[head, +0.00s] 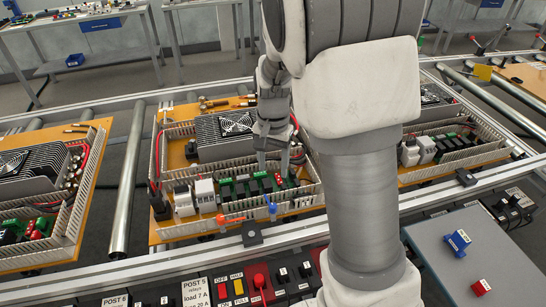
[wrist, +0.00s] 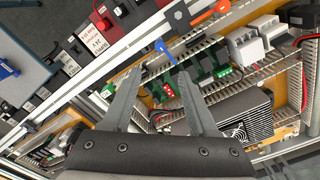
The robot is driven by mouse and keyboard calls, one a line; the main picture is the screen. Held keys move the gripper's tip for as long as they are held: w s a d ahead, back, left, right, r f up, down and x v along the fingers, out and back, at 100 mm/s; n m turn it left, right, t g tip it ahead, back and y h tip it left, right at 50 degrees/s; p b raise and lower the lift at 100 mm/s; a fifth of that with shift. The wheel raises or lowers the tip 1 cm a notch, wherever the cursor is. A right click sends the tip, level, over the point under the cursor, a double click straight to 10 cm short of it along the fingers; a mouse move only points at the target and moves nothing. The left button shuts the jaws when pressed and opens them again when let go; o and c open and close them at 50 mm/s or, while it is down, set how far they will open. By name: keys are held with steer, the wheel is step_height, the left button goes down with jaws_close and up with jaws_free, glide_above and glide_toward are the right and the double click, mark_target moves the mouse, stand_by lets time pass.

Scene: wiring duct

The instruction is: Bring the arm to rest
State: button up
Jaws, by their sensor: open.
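My arm rises across the middle of the head view. My gripper (head: 273,168) hangs over the front right part of the middle wiring panel (head: 160,232), fingers pointing down, close above a row of green and black modules (head: 255,187). In the wrist view my gripper (wrist: 155,75) has its two grey fingers spread wide, with nothing held between them. The blue-tipped piece (wrist: 160,46) shows just beyond the fingertips, at the panel's front duct. Whether the fingers touch anything is hard to tell.
The panel carries a finned heat sink with a fan (head: 237,122), white slotted ducts and an orange-tipped piece (head: 222,219). Other panels sit left and right on the roller conveyor. A labelled switch strip (head: 225,290) and a grey box surface (head: 478,262) lie in front.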

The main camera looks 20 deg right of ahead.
steer(key=shift+r, duration=0.9)
steer(key=s+r+n+t, duration=0.2)
steer(key=s+r+n, duration=0.1)
steer(key=s+r, duration=0.4)
steer(key=s+r+n+t, duration=0.3)
steer(key=s+r, duration=0.4)
steer(key=s, duration=0.5)
steer(key=shift+s+a+r+n+t, duration=0.2)
steer(key=shift+s+r+n+t, duration=0.15)
steer(key=shift+n, duration=0.45)
